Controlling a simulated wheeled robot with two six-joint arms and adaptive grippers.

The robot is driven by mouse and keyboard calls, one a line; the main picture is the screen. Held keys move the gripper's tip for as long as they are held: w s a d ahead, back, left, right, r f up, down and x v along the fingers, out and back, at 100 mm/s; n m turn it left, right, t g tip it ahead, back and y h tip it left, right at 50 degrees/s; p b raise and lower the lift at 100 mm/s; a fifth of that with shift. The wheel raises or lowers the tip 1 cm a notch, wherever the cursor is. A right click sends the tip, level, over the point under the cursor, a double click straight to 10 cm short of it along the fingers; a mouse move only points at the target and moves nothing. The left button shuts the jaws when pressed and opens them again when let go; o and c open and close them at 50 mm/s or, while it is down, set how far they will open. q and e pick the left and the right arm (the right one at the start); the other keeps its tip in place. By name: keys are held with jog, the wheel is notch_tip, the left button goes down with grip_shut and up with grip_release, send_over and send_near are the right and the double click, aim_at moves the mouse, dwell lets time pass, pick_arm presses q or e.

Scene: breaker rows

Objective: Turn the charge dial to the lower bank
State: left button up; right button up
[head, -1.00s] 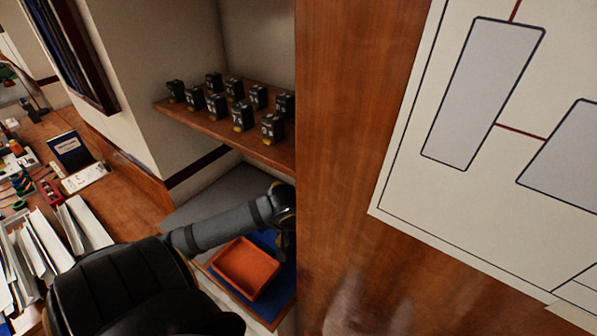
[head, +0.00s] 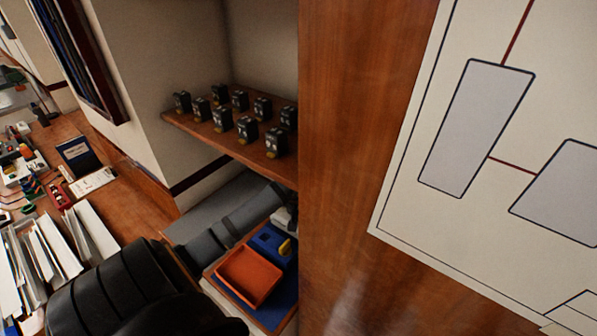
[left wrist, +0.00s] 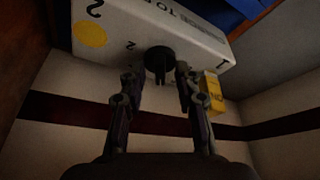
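The dial (left wrist: 158,58) is a dark round knob on the face of a white box (left wrist: 125,28) in the left wrist view. The box carries a yellow disc, black numerals 1 and 2, and partly readable lettering. My left gripper (left wrist: 158,78) has its two fingers apart, one on each side of the knob. A gap shows at the left finger; I cannot tell whether the right finger touches. In the head view my left arm reaches into the alcove, and its gripper and the dial are not clearly visible there. My right gripper is in neither view.
A yellow lettered block (left wrist: 213,92) sits close beside the right finger. A shelf (head: 215,139) with several black breakers (head: 247,127) hangs above my arm. An orange tray (head: 249,277) and a blue holder (head: 267,241) lie below. A wooden panel (head: 345,150) closes the right side.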

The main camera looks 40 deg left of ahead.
pick_arm(q)
grip_shut()
